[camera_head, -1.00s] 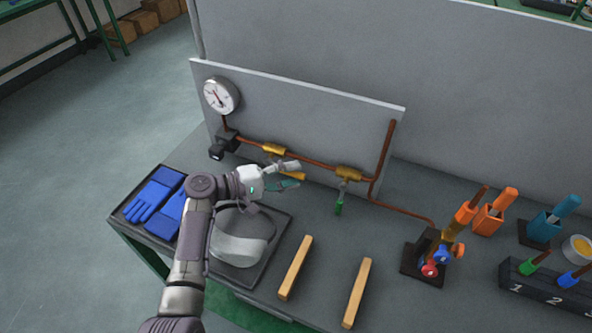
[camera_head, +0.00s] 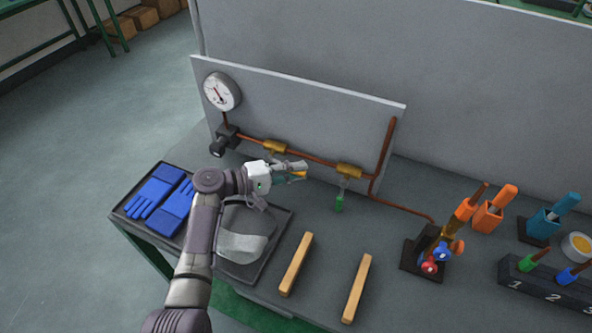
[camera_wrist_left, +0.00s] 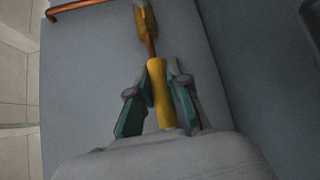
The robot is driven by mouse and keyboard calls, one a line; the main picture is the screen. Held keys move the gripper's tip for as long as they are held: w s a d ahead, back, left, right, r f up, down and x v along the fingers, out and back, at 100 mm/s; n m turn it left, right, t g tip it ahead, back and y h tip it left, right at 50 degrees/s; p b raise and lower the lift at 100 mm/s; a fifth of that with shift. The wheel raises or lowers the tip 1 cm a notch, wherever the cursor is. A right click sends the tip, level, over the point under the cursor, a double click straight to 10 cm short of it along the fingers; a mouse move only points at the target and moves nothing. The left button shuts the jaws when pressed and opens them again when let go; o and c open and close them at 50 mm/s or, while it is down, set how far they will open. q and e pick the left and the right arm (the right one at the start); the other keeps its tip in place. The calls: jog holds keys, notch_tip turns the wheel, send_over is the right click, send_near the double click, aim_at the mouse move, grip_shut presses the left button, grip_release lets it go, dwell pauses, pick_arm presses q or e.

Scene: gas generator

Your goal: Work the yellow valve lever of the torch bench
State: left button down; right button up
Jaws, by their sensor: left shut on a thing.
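The yellow valve lever (camera_wrist_left: 159,88) shows large in the left wrist view, running back from a brass valve body (camera_wrist_left: 146,20) between the fingers. In the head view only a small yellow bit of the lever (camera_head: 299,174) shows at the fingertips, below the left brass valve (camera_head: 275,146) on the copper pipe. My left gripper (camera_head: 290,172) is shut on the lever; its teal finger pads (camera_wrist_left: 160,98) lie on both sides of the handle. A second valve with a green lever (camera_head: 339,203) hangs to the right. My right gripper does not show.
A pressure gauge (camera_head: 222,91) stands at the panel's left. A black tray (camera_head: 279,237) holds blue gloves (camera_head: 160,195) and a grey item under my arm. Two wooden bars (camera_head: 296,264) lie on the bench in front. A torch stand (camera_head: 425,252) is to the right.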

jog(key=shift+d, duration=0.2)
pick_arm(q)
jog(key=shift+f, duration=0.1)
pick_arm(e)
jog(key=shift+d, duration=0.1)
pick_arm(q)
jog(key=shift+f, duration=0.1)
jog(key=shift+a+f+m+y, duration=0.15)
jog(key=shift+f+m+y, duration=0.75)
jog(key=shift+y, duration=0.3)
jog(key=shift+w+a+f+m+y+p, duration=0.1)
jog(key=shift+a+f+m+y+p, duration=0.15)
jog(key=shift+f+m+y+p, duration=0.3)
jog(key=shift+w+a+f+m+y+p, duration=0.1)
jog(key=shift+a+f+m+y+p, duration=0.15)
jog(key=shift+f+y, duration=0.5)
jog(key=shift+y, duration=0.2)
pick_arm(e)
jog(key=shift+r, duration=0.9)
